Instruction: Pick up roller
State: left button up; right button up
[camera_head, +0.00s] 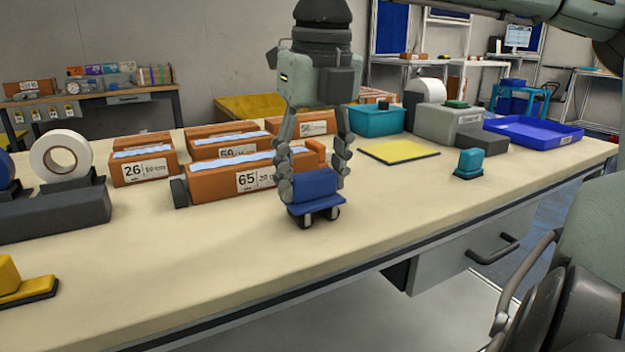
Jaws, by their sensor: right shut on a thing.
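The roller (316,184) is a small blue block on a darker blue base with small pale wheels, near the middle of the head view. My right gripper (315,176) points down from above. Its two grey fingers are shut on the roller's sides, one on the left and one on the right. The roller is upright. I cannot tell whether its wheels touch the table (200,265) or are slightly above it. My left gripper is not in view.
Orange labelled boxes (242,181) stand just behind and left of the roller. A white tape roll (61,156) is at left. A yellow mat (399,152), a teal block (469,163) and a blue tray (533,131) lie to the right. The table's front middle is clear.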

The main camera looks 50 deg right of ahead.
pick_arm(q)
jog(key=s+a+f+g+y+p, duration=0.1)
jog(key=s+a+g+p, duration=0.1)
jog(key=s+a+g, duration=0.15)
pick_arm(e)
notch_tip(320, 180, up, 11)
notch_tip(320, 180, up, 15)
jog(key=p, duration=0.2)
send_over(312, 172)
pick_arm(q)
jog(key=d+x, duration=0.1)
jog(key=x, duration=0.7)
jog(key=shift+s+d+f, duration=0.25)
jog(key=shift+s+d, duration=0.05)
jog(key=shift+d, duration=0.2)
pick_arm(e)
jog(key=shift+s+a+r, duration=0.1)
jog(key=shift+r, duration=0.85)
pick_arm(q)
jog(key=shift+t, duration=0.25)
